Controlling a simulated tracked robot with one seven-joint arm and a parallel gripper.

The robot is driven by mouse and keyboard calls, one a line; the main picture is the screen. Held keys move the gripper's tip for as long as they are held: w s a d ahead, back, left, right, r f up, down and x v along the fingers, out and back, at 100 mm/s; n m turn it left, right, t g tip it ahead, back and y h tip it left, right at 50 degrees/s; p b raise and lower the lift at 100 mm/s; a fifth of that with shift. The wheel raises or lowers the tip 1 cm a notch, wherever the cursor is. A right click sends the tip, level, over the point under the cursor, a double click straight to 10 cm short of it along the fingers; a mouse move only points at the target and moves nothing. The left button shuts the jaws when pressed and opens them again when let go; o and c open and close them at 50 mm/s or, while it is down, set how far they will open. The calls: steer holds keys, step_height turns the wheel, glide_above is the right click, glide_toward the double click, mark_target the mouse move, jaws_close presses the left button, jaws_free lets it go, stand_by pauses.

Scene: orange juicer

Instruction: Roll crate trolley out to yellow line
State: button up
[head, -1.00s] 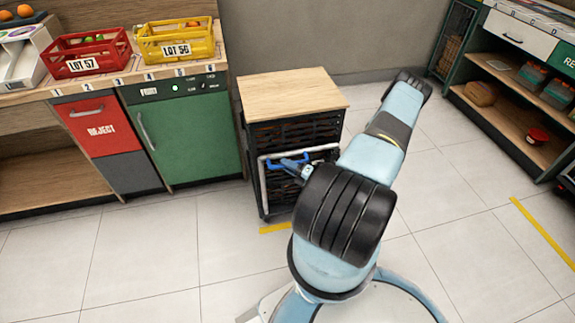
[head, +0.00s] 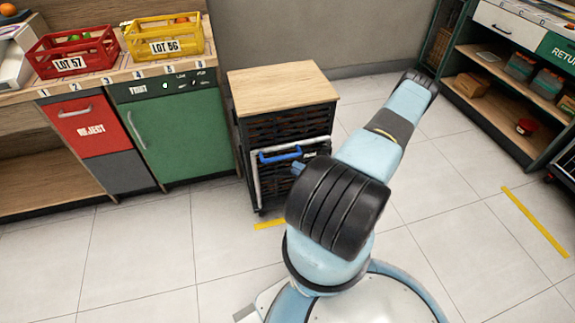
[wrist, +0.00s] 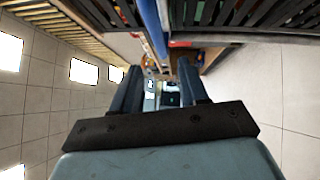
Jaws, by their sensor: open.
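The crate trolley (head: 247,135) is a dark slatted cart with a wooden top, upright beside the green cabinet in the head view. In the head view my gripper is mostly hidden behind my arm, just right of the handle. In the wrist view my gripper (wrist: 160,70) is open, its fingers apart. A blue bar (wrist: 151,25), apparently the handle, runs near the fingertips; I see no grip on it. A long yellow line (head: 535,221) is on the floor at right.
A short yellow mark (head: 269,224) lies at the trolley's foot. The green cabinet (head: 182,140) stands close on its left and a grey wall (head: 300,35) behind it. Shelving (head: 515,100) stands at right. The tiled floor (head: 450,230) between trolley and long line is clear.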

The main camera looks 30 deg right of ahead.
steer(key=shift+v, duration=2.75)
steer(key=w+a+r, duration=0.2)
steer(key=w+r, duration=0.5)
steer(key=r, duration=0.2)
glide_toward(281, 158)
steer(key=x, duration=0.3)
steer(key=shift+f+x, duration=0.2)
steer(key=shift+x, duration=1.65)
steer(key=shift+f+x, duration=0.2)
steer(key=shift+x, duration=1.7)
steer(key=shift+w+d, duration=0.15)
steer(key=shift+c, duration=0.5)
jaws_close()
